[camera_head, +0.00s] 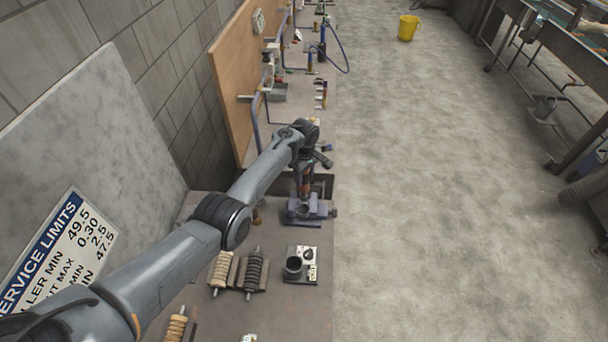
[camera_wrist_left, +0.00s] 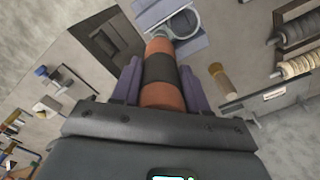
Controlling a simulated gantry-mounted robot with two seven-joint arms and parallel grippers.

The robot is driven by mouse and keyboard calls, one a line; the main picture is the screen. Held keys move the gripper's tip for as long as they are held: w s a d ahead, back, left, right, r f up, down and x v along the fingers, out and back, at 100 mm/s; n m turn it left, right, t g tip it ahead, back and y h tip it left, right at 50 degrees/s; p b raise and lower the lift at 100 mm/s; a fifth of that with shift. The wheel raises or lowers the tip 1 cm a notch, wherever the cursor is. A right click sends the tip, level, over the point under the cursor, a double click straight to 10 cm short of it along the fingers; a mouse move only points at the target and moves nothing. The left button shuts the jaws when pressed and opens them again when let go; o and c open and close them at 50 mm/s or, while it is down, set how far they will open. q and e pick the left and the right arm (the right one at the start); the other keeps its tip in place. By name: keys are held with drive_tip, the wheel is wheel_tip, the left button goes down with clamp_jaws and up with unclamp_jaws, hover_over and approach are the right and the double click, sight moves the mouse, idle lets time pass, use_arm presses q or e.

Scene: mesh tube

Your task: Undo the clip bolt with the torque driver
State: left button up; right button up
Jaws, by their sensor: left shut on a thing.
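My left gripper (camera_head: 305,178) is over the bench, its fingers pointing down. In the left wrist view its two purple-grey fingers (camera_wrist_left: 158,84) are closed around a driver (camera_wrist_left: 158,68) with orange and black bands, which I take to be the torque driver. The driver's far end points at a grey-blue fixture (camera_head: 311,208) with a round ring; the ring also shows in the left wrist view (camera_wrist_left: 184,22). I cannot tell whether the driver touches the fixture. The clip bolt is too small or hidden to make out. My right gripper is not in view.
Ribbed rollers (camera_head: 254,272) lie in holders on the near bench, beside a plate with a dark cup (camera_head: 294,267). A dark recess (camera_head: 322,184) lies behind the fixture. A wooden board (camera_head: 230,85) and pipes stand farther back. The floor to the right is clear around a yellow bucket (camera_head: 408,28).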

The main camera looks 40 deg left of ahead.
use_arm(q)
drive_tip(key=shift+s+f, duration=0.1)
drive_tip(key=shift+f, duration=0.2)
drive_tip(key=shift+c, duration=0.5)
clamp_jaws()
drive_tip(key=shift+d+p, duration=0.1)
drive_tip(key=shift+p, duration=0.25)
drive_tip(key=shift+r, duration=0.15)
drive_tip(key=shift+s+d+r+p, duration=0.1)
drive_tip(key=shift+r+p, duration=0.5)
drive_tip(key=shift+p, duration=0.25)
drive_tip(key=shift+r+p, duration=2.45)
